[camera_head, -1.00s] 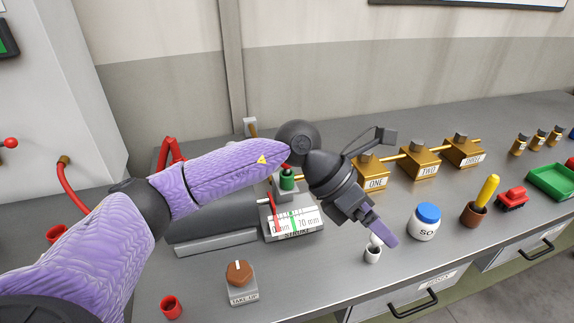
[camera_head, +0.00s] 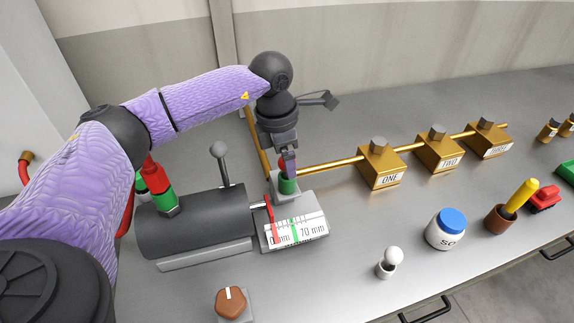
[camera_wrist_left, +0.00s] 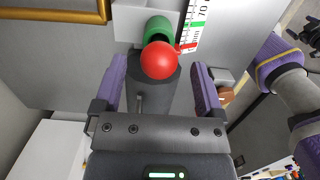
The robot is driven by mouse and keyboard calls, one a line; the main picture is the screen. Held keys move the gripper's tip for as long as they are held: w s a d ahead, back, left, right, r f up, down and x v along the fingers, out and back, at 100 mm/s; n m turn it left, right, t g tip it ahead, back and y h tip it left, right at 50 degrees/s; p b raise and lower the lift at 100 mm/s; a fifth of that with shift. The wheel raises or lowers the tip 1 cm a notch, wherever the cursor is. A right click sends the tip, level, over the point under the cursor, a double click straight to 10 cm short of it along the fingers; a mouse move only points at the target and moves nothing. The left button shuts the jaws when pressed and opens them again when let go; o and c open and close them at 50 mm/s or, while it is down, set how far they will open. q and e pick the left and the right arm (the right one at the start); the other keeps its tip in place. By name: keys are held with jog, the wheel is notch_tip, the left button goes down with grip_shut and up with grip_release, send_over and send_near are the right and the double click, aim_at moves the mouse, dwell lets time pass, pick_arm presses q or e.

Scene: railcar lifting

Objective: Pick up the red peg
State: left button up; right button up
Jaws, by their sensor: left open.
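The red peg shows as a round red head (camera_wrist_left: 159,60) over a green collar (camera_wrist_left: 159,30) in the left wrist view. In the head view the red head (camera_head: 283,162) is partly hidden behind my left fingers, above the green collar (camera_head: 287,185) on a grey block behind the scale. My left gripper (camera_head: 289,164) points down over it and is open. In the left wrist view the fingers (camera_wrist_left: 159,80) stand on either side of the red head, with gaps on both sides. My right gripper is not in view.
A dark grey cylinder (camera_head: 193,223) with a lever and a red-and-green fitting (camera_head: 159,185) stands left of the peg. The scale (camera_head: 295,232) is in front. A brass pipe (camera_head: 330,166) runs right to the brass boxes. A white jar (camera_head: 446,230) stands further right.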

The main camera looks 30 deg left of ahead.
pick_arm(q)
notch_tip(320, 180, down, 3)
jog(key=shift+w+f, duration=0.1)
jog(key=shift+w, duration=0.05)
jog(key=shift+c, duration=0.3)
grip_shut()
